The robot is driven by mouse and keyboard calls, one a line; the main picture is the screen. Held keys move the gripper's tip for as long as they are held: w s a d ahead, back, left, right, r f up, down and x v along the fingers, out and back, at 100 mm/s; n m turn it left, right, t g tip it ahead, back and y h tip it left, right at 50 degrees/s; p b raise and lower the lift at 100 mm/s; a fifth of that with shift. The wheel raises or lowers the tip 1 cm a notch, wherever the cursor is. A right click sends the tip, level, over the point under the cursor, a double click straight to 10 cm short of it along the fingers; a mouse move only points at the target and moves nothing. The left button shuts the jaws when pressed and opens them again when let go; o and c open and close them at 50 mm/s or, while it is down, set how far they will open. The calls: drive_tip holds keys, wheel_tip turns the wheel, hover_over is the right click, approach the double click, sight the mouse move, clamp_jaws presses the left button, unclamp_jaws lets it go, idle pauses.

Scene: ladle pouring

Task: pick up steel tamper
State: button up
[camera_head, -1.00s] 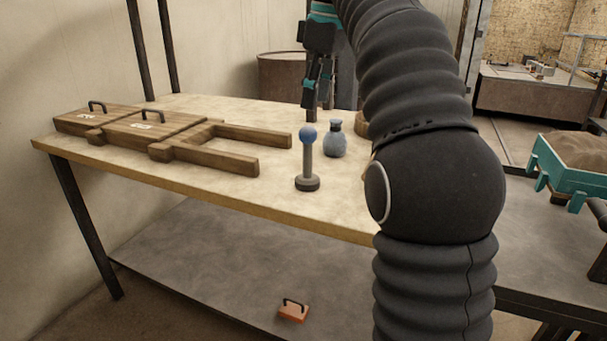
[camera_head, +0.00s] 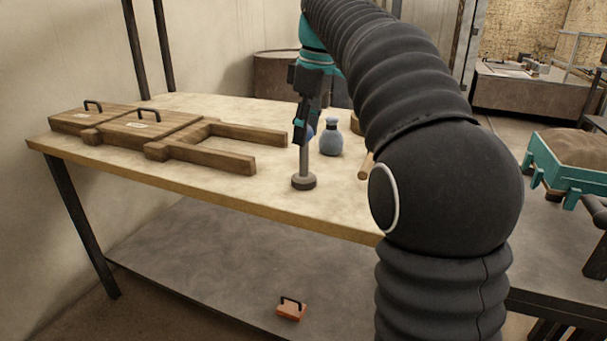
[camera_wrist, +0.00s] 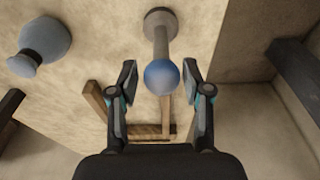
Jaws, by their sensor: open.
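The steel tamper (camera_head: 303,170) stands upright on the workbench, with a round dark foot, a grey shaft and a blue ball on top. In the head view my gripper (camera_head: 302,133) hangs at the tamper's upper part and hides most of the ball. In the wrist view the tamper's blue ball (camera_wrist: 161,77) lies between the two open fingers of my gripper (camera_wrist: 160,78), with space on both sides. The shaft runs away from the ball to the foot at the top of that view. Nothing is held.
A blue-grey flask (camera_head: 330,137) stands close right of the tamper; it also shows in the wrist view (camera_wrist: 45,42). A wooden forked frame (camera_head: 165,132) with black handles lies to the left. The workbench (camera_head: 240,190) is bare at its front edge. An orange handled block (camera_head: 291,311) lies on the lower shelf.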

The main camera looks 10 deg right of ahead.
sight(302, 175)
drive_tip(key=shift+w+a+f, duration=0.1)
drive_tip(key=shift+a+f, duration=0.1)
drive_tip(key=shift+f, duration=1.15)
drive_tip(key=shift+w+a+f, duration=0.1)
drive_tip(key=shift+a+f, duration=0.05)
drive_tip(key=shift+f, duration=1.2)
drive_tip(key=shift+c, duration=0.3)
clamp_jaws()
